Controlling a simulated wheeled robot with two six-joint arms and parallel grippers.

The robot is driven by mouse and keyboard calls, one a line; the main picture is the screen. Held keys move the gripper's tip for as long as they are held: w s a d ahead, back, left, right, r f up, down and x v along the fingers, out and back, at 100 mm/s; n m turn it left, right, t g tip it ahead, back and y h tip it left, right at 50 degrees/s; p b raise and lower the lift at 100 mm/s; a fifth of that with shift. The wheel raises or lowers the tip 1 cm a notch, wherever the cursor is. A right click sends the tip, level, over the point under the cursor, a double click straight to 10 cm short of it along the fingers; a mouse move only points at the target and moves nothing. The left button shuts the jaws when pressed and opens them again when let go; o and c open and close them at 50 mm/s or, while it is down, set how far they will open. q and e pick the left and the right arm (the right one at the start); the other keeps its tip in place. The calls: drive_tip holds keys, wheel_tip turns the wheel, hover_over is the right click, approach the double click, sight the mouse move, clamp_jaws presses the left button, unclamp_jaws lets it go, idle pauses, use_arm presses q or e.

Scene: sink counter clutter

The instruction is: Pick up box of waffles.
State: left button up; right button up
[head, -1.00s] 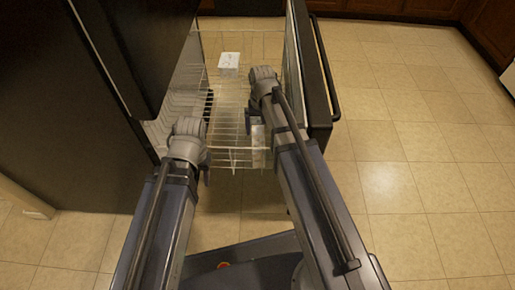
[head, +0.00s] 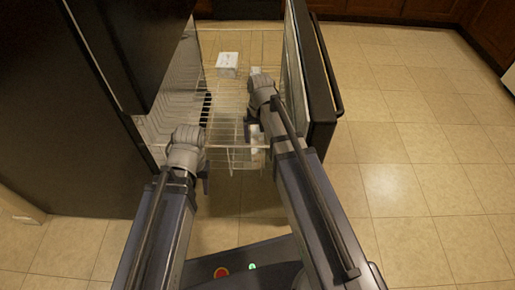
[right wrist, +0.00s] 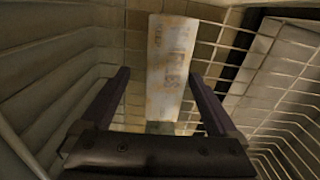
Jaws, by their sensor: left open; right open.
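A pale, long box with faint print (right wrist: 170,65) lies between the fingers of my right gripper in the right wrist view; its label is too blurred to read, so I cannot tell whether it is the waffles. My right gripper (right wrist: 158,88) is open, with no visible grip on it. In the head view, my right gripper (head: 252,118) is inside the wire basket, mostly hidden by its wrist, with a pale box (head: 257,137) close by. Another white box (head: 227,64) lies farther back in the basket. My left gripper (head: 205,178) is open and empty at the basket's near left corner.
The wire basket (head: 232,150) belongs to a pulled-out freezer drawer. Its dark front and handle (head: 325,75) stand close on the right of my right arm. The dark fridge body (head: 60,110) is on the left. The tiled floor (head: 420,170) at right is clear.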

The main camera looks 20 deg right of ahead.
drive_tip(key=shift+w+a+f+b, duration=0.1)
drive_tip(key=shift+a+f+b, duration=0.1)
drive_tip(key=shift+f+b, duration=1.15)
drive_tip(key=shift+a+f+b, duration=0.2)
drive_tip(key=shift+f+b, duration=1.1)
drive_tip(key=shift+r, duration=0.1)
clamp_jaws()
